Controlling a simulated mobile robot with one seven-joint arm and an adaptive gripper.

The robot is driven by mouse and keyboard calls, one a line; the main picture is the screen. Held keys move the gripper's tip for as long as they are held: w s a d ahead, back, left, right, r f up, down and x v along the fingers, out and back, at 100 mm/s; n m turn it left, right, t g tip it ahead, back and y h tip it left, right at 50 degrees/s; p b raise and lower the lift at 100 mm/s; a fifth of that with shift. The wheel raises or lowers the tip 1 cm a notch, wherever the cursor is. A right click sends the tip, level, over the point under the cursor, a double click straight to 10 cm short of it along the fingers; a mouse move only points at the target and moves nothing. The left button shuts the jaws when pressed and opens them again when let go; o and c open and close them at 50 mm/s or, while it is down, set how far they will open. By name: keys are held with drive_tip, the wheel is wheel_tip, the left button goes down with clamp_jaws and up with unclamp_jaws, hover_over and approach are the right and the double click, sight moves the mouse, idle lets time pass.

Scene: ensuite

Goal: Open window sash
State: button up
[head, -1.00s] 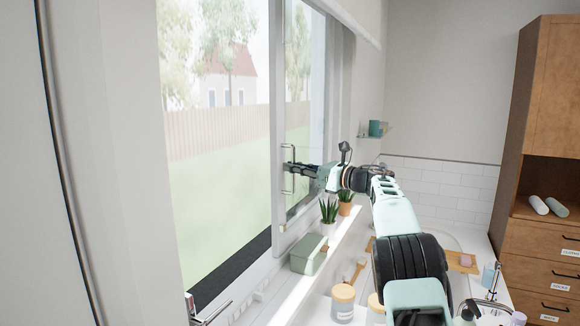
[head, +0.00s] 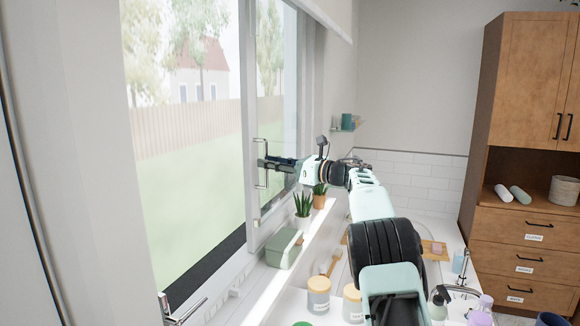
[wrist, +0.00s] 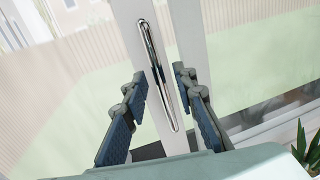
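The window sash (head: 250,205) has a white frame with a vertical stile, and it also shows in the wrist view (wrist: 185,25). A slim metal bar handle (head: 256,180) stands upright on the stile. In the wrist view the handle (wrist: 148,38) runs slightly tilted between my fingers. My gripper (head: 264,163) is at the handle's middle height, reaching in from the right. In the wrist view my gripper (wrist: 160,80) has its two dark-padded fingers apart, one on each side of the bar. I see gaps beside the bar; contact is not visible.
Two potted plants (head: 303,223) (head: 319,196) and a green box (head: 284,248) stand on the sill below my gripper. Jars (head: 318,295) stand on the counter nearer me. A wooden cabinet (head: 525,85) is at the right.

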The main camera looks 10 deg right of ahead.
drive_tip(key=v, duration=1)
drive_tip(key=shift+s, duration=0.1)
